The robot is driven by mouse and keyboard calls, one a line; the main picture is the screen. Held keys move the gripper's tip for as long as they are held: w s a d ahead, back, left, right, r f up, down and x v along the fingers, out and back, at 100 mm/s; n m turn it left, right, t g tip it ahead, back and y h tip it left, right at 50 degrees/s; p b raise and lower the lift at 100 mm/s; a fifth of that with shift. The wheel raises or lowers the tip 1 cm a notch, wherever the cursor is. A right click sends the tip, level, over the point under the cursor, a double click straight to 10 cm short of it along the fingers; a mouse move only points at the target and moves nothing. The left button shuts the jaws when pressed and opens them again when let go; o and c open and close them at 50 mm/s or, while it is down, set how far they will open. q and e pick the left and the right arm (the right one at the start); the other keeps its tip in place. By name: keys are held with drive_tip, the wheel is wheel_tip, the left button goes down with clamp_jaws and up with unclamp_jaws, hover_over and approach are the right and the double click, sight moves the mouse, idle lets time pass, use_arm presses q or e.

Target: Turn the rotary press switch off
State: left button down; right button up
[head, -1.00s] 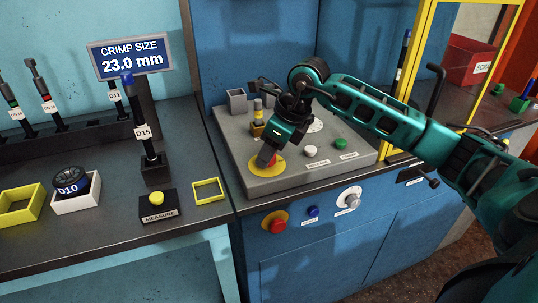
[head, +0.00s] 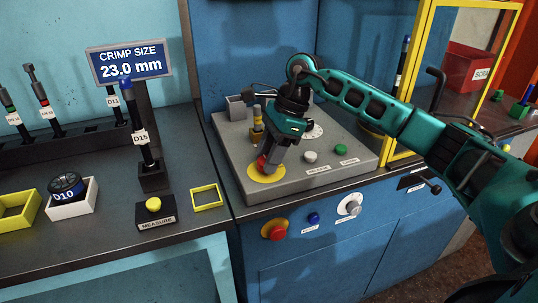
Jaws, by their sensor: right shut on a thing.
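My right gripper (head: 268,164) points down at the grey control box and is shut on a red knob (head: 261,163). The knob stands on a round yellow plate (head: 262,174) at the box's front left corner. The fingers hide part of the knob. A silver rotary switch (head: 351,208) on a white round plate is on the blue cabinet front below, clear of the gripper. Its label is too small to read. My left gripper is not in view.
The grey box (head: 340,175) also bears a white button (head: 310,157), a green button (head: 341,149) and a partly hidden white dial (head: 315,131). A red button (head: 276,231) and a blue button (head: 313,218) are on the cabinet front. A yellow frame (head: 409,80) stands right.

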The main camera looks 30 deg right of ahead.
idle(0.6)
drive_tip(key=o, duration=1.1)
drive_tip(key=shift+c, duration=0.2)
drive_tip(key=v, duration=1.3)
drive_tip(key=shift+w+p, duration=0.15)
drive_tip(key=shift+p, duration=0.15)
